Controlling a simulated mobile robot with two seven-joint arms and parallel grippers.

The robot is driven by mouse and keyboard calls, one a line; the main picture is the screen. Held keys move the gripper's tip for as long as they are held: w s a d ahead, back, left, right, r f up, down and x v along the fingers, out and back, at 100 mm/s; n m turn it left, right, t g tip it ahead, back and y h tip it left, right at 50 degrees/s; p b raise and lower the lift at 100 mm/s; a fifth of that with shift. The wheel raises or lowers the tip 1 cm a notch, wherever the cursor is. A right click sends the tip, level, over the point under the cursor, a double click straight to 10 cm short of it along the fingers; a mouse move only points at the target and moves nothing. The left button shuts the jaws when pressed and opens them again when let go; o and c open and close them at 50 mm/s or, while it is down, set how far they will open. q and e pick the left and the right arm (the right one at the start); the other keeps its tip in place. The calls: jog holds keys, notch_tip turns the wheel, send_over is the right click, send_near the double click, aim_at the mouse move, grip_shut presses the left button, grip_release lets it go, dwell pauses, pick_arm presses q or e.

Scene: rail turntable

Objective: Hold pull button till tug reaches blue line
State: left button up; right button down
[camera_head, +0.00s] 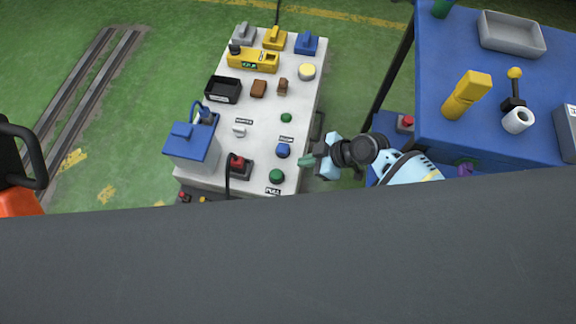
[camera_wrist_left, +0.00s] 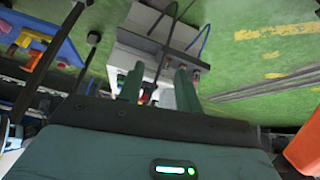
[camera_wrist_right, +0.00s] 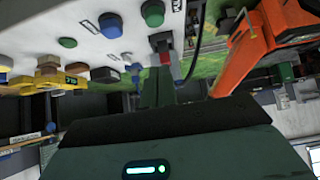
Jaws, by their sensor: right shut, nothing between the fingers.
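The green pull button (camera_head: 276,176), by a PULL label, sits at the near right corner of the pale control panel (camera_head: 262,140). A green button (camera_wrist_right: 153,12) shows at the top of the right wrist view. My right gripper (camera_head: 304,161) is beside the panel's right edge, right of and slightly beyond the pull button in the picture. Its fingers (camera_wrist_right: 157,80) are shut and empty. My left gripper (camera_wrist_left: 158,82) has its fingers apart with nothing held; it is not seen in the head view. I cannot make out the tug or the blue line.
A blue button (camera_head: 283,150), a red switch (camera_head: 237,165) and a blue-lidded box (camera_head: 192,148) are on the panel. A blue table (camera_head: 450,130) stands at right. Rails (camera_head: 85,90) cross the green floor at left, near an orange object (camera_head: 18,202) with a black handle.

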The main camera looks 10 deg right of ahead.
jog(key=b, duration=0.5)
send_over(273, 173)
jog(key=s+d, duration=0.1)
jog(key=d, duration=0.2)
notch_tip(273, 173, down, 7)
jog(key=shift+s+a+f, duration=0.1)
jog(key=shift+f, duration=0.05)
notch_tip(273, 173, down, 2)
jog(key=shift+f+b, duration=0.1)
jog(key=shift+b, duration=0.75)
jog(key=shift+f+b, duration=0.5)
jog(key=shift+f, duration=0.15)
